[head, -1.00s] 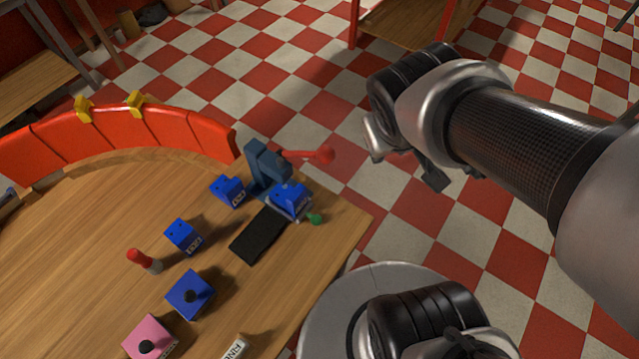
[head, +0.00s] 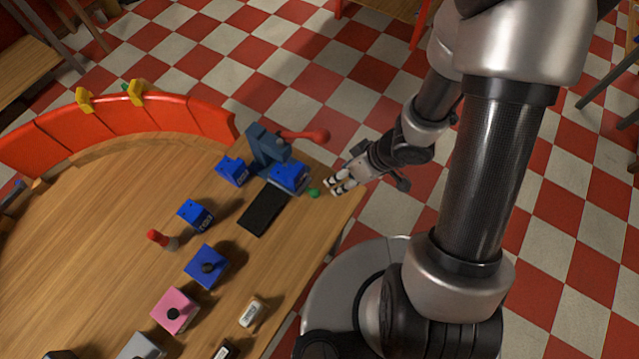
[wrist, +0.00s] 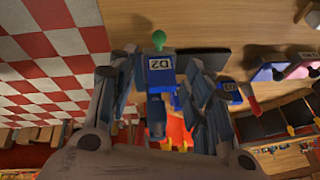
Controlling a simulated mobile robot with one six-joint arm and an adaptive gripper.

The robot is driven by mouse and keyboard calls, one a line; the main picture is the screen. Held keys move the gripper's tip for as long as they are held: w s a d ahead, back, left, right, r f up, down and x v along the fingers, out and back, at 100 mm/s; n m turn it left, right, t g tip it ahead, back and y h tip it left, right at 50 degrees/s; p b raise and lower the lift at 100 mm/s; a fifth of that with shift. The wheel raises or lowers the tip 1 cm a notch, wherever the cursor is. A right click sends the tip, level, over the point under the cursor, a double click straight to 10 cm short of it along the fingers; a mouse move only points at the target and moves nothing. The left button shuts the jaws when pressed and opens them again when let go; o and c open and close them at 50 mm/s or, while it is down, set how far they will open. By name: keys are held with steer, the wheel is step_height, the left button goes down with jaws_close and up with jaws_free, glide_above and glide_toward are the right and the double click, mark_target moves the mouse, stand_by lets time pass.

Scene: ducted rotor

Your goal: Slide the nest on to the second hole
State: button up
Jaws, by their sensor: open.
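A blue-grey press (head: 265,150) with a red lever (head: 305,135) stands at the right end of the table. A blue block (head: 290,176) sits at its foot, on what seems to be the nest, which is mostly hidden. A green knob (head: 314,192) sticks out at the near right side. My gripper (head: 340,186) is open and empty, just right of the knob and apart from it. In the wrist view, the green knob (wrist: 158,39) and the labelled blue block (wrist: 160,73) show between the open fingers (wrist: 155,90). The second hole cannot be made out.
A dark flat pad (head: 263,208) lies in front of the press. Blue blocks (head: 232,171) (head: 195,214), a blue box (head: 206,266), a pink box (head: 174,310) and a red-topped peg (head: 160,239) stand to the left. A red curved wall (head: 130,118) edges the back.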

mark_target(317, 193)
steer(key=b+x, duration=0.9)
steer(key=x, duration=0.7)
steer(key=shift+w+f, duration=0.1)
steer(key=shift+f, duration=0.1)
jaws_close()
